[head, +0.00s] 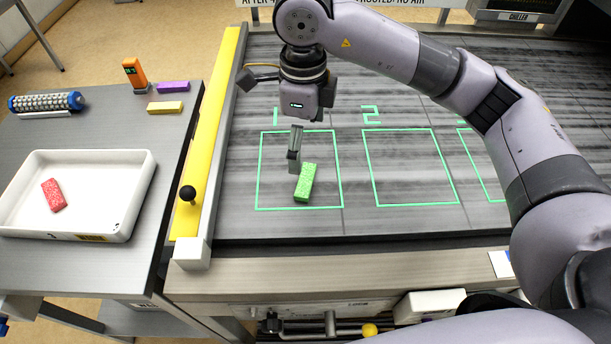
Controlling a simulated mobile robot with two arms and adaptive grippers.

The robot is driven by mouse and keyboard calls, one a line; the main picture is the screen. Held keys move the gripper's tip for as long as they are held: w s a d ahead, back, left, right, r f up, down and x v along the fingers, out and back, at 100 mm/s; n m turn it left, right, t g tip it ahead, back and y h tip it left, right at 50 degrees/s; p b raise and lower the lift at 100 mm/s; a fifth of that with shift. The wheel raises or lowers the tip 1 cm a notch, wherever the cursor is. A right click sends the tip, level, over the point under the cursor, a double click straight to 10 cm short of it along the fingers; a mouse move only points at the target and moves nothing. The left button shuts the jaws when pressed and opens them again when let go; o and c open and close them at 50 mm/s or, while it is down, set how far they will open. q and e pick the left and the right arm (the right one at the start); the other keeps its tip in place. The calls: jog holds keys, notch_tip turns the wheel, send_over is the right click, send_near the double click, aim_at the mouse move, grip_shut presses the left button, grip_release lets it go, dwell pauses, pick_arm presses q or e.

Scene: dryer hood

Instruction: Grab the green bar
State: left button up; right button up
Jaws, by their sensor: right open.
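The green bar (305,183) is a speckled block lying inside the green outlined square marked 1 on the dark grey surface. My right gripper (294,164) points down just behind and slightly left of the bar. It is open, and its fingers overlap each other in this view. Its lower fingertip is close to the bar's upper left edge; whether it touches cannot be told. My left gripper is not in view.
A yellow rail (208,130) with a black knob (187,194) runs along the left of the dark surface. A white tray (125,190) with a red bar (53,195) stands on the left table. Purple (173,87) and yellow (165,107) bars lie behind it. Square 2 is empty.

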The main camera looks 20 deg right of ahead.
jog(key=p, duration=0.1)
send_over(302, 178)
jog(key=f, duration=0.4)
jog(key=shift+s+d+f, duration=0.1)
jog(key=shift+d+f, duration=0.1)
jog(key=shift+f, duration=0.15)
jog(key=f+p, duration=0.1)
jog(key=f, duration=0.1)
jog(key=f+p, duration=0.1)
jog(key=f, duration=0.2)
jog(key=shift+a+p, duration=0.2)
jog(key=shift+p, duration=0.1)
jog(key=shift+f, duration=0.2)
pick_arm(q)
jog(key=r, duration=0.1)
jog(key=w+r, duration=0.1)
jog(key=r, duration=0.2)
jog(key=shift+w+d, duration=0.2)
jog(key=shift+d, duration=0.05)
pick_arm(e)
jog(key=shift+c, duration=0.3)
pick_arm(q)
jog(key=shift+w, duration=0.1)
pick_arm(e)
jog(key=c, duration=1.2)
jog(key=shift+r, duration=0.1)
